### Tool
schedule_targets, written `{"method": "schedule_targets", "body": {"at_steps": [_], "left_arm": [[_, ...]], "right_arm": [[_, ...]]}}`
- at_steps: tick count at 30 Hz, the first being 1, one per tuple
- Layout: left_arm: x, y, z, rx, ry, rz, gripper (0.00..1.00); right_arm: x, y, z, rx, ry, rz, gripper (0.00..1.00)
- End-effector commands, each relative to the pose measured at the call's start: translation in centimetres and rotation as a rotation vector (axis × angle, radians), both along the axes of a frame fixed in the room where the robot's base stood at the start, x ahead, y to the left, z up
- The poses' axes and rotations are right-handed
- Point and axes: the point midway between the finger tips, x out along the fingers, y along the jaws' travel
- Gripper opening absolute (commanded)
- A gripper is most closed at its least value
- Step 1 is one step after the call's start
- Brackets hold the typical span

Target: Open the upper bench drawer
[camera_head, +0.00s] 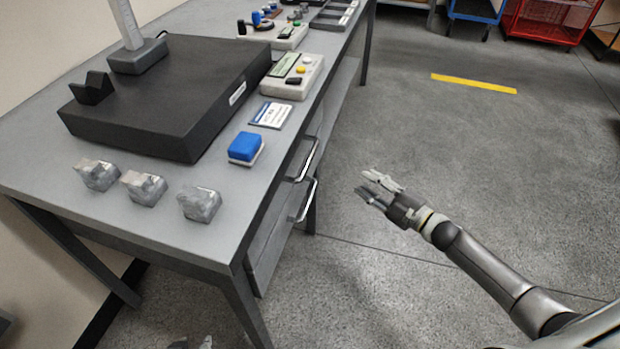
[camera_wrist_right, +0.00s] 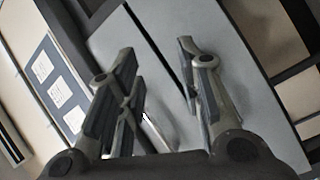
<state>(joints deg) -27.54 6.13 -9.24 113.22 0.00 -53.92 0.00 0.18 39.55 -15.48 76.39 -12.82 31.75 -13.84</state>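The upper bench drawer (camera_head: 293,170) is under the right side of the grey bench, and its front looks shut. Its bar handle (camera_head: 307,158) is silver. The lower drawer's handle (camera_head: 304,201) shows just below it. My right gripper (camera_head: 372,187) is in the air to the right of the handles, apart from them, its fingers pointing left toward the bench. In the right wrist view, its fingers (camera_wrist_right: 155,75) are spread and empty, with pale grey drawer fronts (camera_wrist_right: 240,95) behind them. Small grey tips at the bottom edge look like my left gripper (camera_head: 205,343), mostly cut off.
The bench top (camera_head: 255,190) holds a black plate (camera_head: 170,95), several metal parts (camera_head: 200,204), a blue block (camera_head: 245,147), a card (camera_head: 270,115) and a control box (camera_head: 293,76). Open floor (camera_head: 430,140) lies right of the bench. A red cart (camera_head: 548,22) stands far back.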

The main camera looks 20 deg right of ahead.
Motion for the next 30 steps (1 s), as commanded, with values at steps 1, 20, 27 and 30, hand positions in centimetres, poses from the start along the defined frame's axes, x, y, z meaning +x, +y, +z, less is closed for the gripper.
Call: {"method": "schedule_targets", "body": {"at_steps": [1,20,27,30], "left_arm": [[0.5,-0.1,0.3,-0.006,-0.033,0.001,0.4],[0.7,-0.2,9.3,-0.034,-0.191,0.0,0.4],[1.7,-0.6,9.9,-0.047,-0.249,-0.004,0.4],[2.1,-0.7,10.2,-0.052,-0.269,-0.005,0.4]], "right_arm": [[0.2,0.9,1.0,-0.04,-0.084,0.072,0.34],[-2.4,8.3,10.1,-0.226,-0.459,0.435,0.34],[0.1,11.9,10.9,-0.226,-0.459,0.432,0.34],[1.1,13.3,11.3,-0.226,-0.458,0.432,0.34]]}}
